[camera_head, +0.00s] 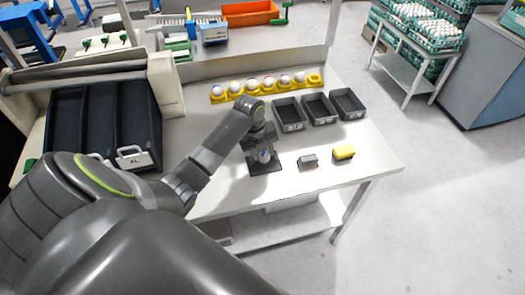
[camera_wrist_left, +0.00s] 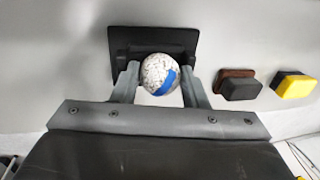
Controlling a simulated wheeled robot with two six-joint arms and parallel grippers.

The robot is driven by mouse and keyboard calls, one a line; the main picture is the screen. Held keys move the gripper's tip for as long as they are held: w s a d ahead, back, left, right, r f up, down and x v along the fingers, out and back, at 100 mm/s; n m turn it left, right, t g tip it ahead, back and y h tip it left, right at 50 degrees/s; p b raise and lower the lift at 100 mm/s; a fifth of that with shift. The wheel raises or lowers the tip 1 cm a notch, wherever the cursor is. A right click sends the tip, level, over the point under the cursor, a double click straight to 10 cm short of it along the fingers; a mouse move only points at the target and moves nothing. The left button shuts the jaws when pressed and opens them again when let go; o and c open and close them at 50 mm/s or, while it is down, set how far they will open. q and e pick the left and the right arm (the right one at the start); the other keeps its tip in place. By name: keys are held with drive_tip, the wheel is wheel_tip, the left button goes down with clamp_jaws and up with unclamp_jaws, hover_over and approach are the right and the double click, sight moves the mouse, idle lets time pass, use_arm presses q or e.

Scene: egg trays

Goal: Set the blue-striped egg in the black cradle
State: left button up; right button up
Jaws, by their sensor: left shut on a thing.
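The blue-striped egg (camera_wrist_left: 160,75) is speckled white with a blue band. My left gripper (camera_wrist_left: 158,84) is shut on it, one finger on each side. The black cradle (camera_wrist_left: 184,41) has a flat dark plate, and the egg is at its near edge in the left wrist view, partly covering it. In the head view the left gripper (camera_head: 262,152) points down over the cradle (camera_head: 265,169), with the egg (camera_head: 265,156) between its fingers. I cannot tell whether the egg touches the cradle. My right gripper is not in view.
A yellow egg rack (camera_head: 217,98) with several eggs stands behind. Three dark bins (camera_head: 290,127) sit to its right. A grey block (camera_head: 308,161) and a yellow sponge-like block (camera_head: 344,153) lie right of the cradle. A black sloped tray (camera_head: 88,170) is at left. The table's front right is clear.

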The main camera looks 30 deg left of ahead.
use_arm(q)
drive_tip(key=o, duration=0.7)
drive_tip(key=shift+d+f, duration=0.1)
drive_tip(key=shift+s, duration=0.1)
drive_tip(key=shift+a+r, duration=0.3)
drive_tip(key=shift+r, duration=0.1)
drive_tip(key=r, duration=0.5)
drive_tip(key=s+a+r, duration=0.1)
drive_tip(key=r, duration=0.5)
drive_tip(key=s+r+p, duration=0.1)
drive_tip(key=r, duration=0.4)
drive_tip(key=shift+a+r, duration=0.2)
drive_tip(key=shift+r, duration=0.1)
